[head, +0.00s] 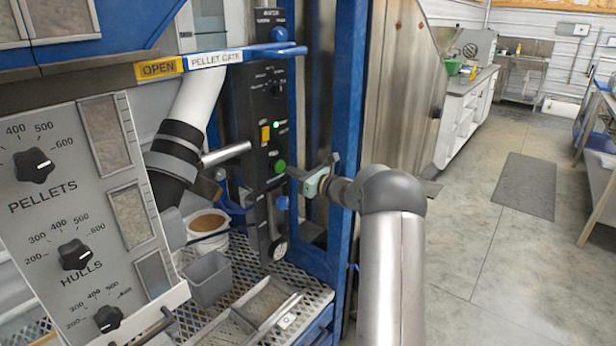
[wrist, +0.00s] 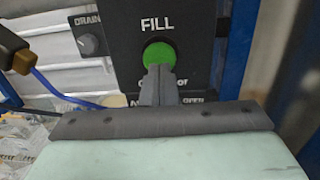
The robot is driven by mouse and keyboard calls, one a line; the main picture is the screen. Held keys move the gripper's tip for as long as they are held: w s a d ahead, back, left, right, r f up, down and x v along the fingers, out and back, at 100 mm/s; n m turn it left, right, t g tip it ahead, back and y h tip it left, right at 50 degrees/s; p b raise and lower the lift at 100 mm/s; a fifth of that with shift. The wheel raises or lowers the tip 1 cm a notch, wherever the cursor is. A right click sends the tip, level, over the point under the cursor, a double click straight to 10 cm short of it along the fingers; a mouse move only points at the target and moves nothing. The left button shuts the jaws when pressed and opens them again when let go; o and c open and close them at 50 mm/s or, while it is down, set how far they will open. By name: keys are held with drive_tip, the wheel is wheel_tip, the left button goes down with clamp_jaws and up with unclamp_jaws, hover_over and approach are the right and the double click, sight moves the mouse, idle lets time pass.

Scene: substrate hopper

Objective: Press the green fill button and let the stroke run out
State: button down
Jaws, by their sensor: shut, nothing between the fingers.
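The green fill button (head: 280,166) sits on a dark upright control panel (head: 264,100). In the wrist view the green button (wrist: 158,54) shows below the word FILL, with its lower part hidden behind my fingers. My gripper (head: 289,169) is shut and empty, its fingertips at the button from the right in the head view. In the wrist view my gripper (wrist: 157,72) overlaps the button's lower middle. I cannot tell whether the tips touch it or whether it is pushed in. A small green light (head: 276,125) is lit higher on the panel.
A blue post (head: 349,100) stands close to my wrist. A blue pellet gate handle (head: 275,50) juts out above. A metal cylinder (head: 224,154) sticks out left of the button. A grey bin (head: 208,278) and a tray stand on the mesh shelf below. Open floor lies to the right.

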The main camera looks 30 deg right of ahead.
sight(281, 166)
drive_tip(key=shift+x, duration=0.85)
drive_tip(key=shift+w, duration=0.1)
drive_tip(key=shift+w+a+f, duration=0.1)
drive_tip(key=shift+w+a, duration=0.1)
drive_tip(key=shift+w, duration=0.1)
drive_tip(key=shift+w+a+r, duration=0.15)
drive_tip(key=shift+w+r, duration=0.05)
drive_tip(key=shift+w, duration=0.15)
drive_tip(key=shift+w+a+r, duration=0.1)
drive_tip(key=shift+a+r, duration=0.05)
drive_tip(key=shift+r, duration=0.05)
drive_tip(key=shift+s+d+f+b, duration=0.25)
drive_tip(key=shift+s+b, duration=0.05)
drive_tip(key=shift+b, duration=0.05)
drive_tip(key=b+v, duration=0.1)
drive_tip(key=v, duration=1.3)
drive_tip(key=shift+d+b, duration=0.4)
